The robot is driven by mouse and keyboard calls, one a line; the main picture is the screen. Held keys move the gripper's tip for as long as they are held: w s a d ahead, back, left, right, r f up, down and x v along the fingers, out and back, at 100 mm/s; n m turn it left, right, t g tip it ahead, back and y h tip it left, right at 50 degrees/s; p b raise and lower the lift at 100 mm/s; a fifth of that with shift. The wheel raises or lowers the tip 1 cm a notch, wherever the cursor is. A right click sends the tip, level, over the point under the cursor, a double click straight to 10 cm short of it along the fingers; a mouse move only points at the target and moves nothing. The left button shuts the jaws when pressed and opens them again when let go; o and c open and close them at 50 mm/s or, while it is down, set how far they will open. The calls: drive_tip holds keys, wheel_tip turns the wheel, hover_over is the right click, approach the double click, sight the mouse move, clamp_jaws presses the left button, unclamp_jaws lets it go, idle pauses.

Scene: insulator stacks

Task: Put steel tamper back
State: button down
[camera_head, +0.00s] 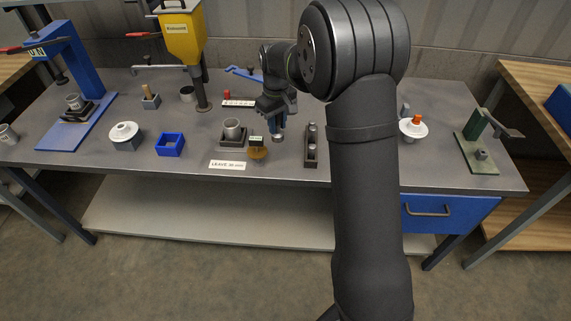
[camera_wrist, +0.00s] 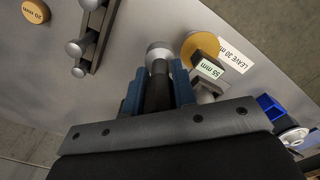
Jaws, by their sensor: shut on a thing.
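The steel tamper (camera_head: 277,138) is in my gripper (camera_head: 275,112), which is shut on its dark shaft. In the wrist view the tamper (camera_wrist: 158,54) points away from the camera between the blue fingers of my gripper (camera_wrist: 158,92), its silver round end clear of them. It hangs over the bench, left of a dark rack (camera_head: 310,150) that holds several metal pieces. The rack also shows in the wrist view (camera_wrist: 98,40) at upper left. I cannot tell whether the tamper touches the bench.
A tan disc with a "55 mm" block (camera_head: 257,151) stands close left of the tamper. Nearby are a metal cup (camera_head: 232,130), a blue tray (camera_head: 170,144) and a "LEAVE 30 mm" label (camera_head: 227,165). A green press (camera_head: 480,145) stands at right. Bench right of the rack looks partly hidden by my arm.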

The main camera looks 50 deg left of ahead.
drive_tip(key=shift+w+d+f, duration=0.1)
drive_tip(key=shift+d+f, duration=0.5)
drive_tip(key=shift+f, duration=0.9)
drive_tip(key=shift+s+d+f, duration=0.1)
drive_tip(key=shift+d+f, duration=0.5)
drive_tip(key=shift+f, duration=0.85)
drive_tip(key=shift+w+d+f, duration=0.1)
drive_tip(key=shift+d+f, duration=0.5)
drive_tip(key=shift+f, duration=0.9)
drive_tip(key=c, duration=1.2)
unclamp_jaws()
drive_tip(key=shift+f, duration=0.15)
drive_tip(key=shift+o, duration=0.2)
wheel_tip(320, 180, up, 12)
wheel_tip(320, 180, down, 8)
